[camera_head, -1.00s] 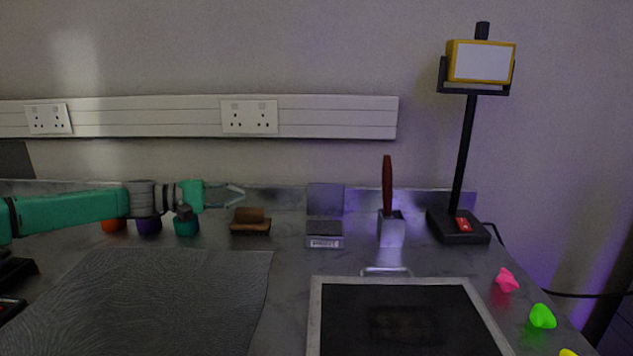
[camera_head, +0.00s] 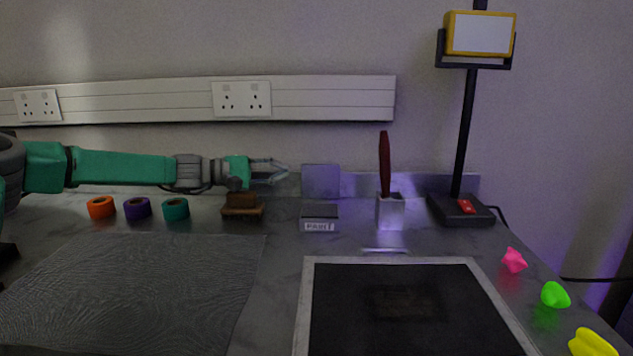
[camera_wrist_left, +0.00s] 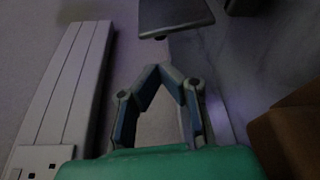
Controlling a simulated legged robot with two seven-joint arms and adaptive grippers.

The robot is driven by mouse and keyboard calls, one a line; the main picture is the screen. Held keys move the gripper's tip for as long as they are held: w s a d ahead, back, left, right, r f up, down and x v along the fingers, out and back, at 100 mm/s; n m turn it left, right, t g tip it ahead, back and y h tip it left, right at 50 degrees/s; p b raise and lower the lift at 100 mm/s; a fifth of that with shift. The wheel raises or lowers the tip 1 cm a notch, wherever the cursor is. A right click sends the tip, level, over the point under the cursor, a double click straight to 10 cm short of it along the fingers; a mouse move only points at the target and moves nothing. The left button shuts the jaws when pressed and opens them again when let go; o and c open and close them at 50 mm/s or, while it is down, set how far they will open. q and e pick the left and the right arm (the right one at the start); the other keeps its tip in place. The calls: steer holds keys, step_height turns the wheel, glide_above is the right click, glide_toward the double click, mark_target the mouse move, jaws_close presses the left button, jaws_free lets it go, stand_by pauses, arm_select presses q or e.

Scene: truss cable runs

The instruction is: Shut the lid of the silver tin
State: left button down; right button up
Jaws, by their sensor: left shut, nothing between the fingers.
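The silver tin (camera_head: 320,218) stands at the back of the bench, with a label on its front reading something like "PAINT". Its lid (camera_head: 321,181) stands upright at the tin's back, so the tin is open. My left gripper (camera_head: 286,172) is shut and empty, just left of the raised lid and apart from it. In the left wrist view the fingers (camera_wrist_left: 168,72) meet at their tips, and a grey flat plate, seemingly the lid (camera_wrist_left: 175,14), shows beyond them. My right gripper is not in view.
A brown block (camera_head: 242,204) sits below my left gripper. Orange, purple and teal tape rolls (camera_head: 175,209) stand to its left. A holder (camera_head: 390,212) with a red-handled tool and a lamp (camera_head: 461,208) stand right of the tin. A dark framed tray (camera_head: 400,305) lies in front.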

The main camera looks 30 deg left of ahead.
mark_target(314, 171)
arm_select(q)
steer(key=x, duration=0.2)
steer(key=b+x, duration=0.1)
steer(key=x, duration=0.5)
steer(key=shift+w+a+f+b, duration=0.25)
steer(key=shift+a+f+b, duration=0.05)
steer(key=shift+a+b, duration=0.1)
steer(key=shift+w+d+r, duration=0.15)
steer(key=shift+w+d, duration=0.05)
steer(key=shift+d, duration=0.25)
steer(key=shift+a, duration=0.15)
